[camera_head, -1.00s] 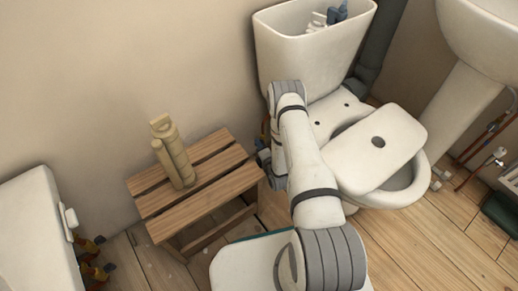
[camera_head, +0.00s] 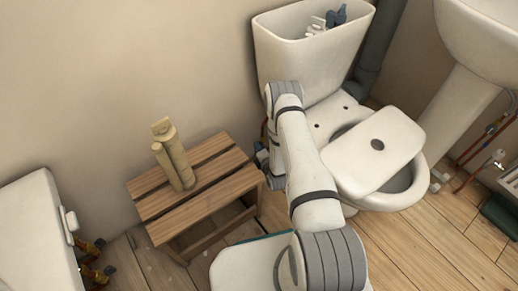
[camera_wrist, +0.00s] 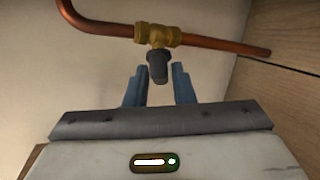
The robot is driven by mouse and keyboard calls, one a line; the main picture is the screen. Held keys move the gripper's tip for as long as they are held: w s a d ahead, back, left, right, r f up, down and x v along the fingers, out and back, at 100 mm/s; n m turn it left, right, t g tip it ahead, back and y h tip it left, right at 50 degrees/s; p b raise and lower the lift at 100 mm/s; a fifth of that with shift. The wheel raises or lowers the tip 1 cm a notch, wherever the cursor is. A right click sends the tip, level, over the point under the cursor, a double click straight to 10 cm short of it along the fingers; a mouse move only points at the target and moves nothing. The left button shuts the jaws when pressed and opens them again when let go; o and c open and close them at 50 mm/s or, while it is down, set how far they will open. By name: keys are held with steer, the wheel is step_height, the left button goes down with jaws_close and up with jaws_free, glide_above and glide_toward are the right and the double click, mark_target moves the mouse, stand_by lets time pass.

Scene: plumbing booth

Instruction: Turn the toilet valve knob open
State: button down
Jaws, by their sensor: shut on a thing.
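The valve shows in the wrist view as a brass body (camera_wrist: 158,36) on a copper pipe, with a dark grey knob (camera_wrist: 158,68) pointing toward my gripper. My gripper (camera_wrist: 159,72) has its two blue-grey fingers on either side of the knob, shut on it at the fingertips. In the head view my arm reaches down beside the toilet (camera_head: 405,185), and it hides the valve knob and fingertips there.
A wooden slatted stool (camera_head: 215,193) with beige cylindrical pieces (camera_head: 178,158) on it stands left of my arm. The toilet cistern (camera_head: 300,55) is behind it, and a basin (camera_head: 485,35) is at the right. Floorboards show at the lower right.

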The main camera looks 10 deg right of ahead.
steer(key=shift+n+g+h+p, duration=0.9)
steer(key=shift+n+g, duration=0.1)
steer(key=shift+g, duration=0.1)
steer(key=c, duration=1.4)
jaws_free()
steer(key=shift+r, duration=0.1)
step_height(320, 180, up, 10)
steer(key=p, duration=0.3)
steer(key=shift+p, duration=0.4)
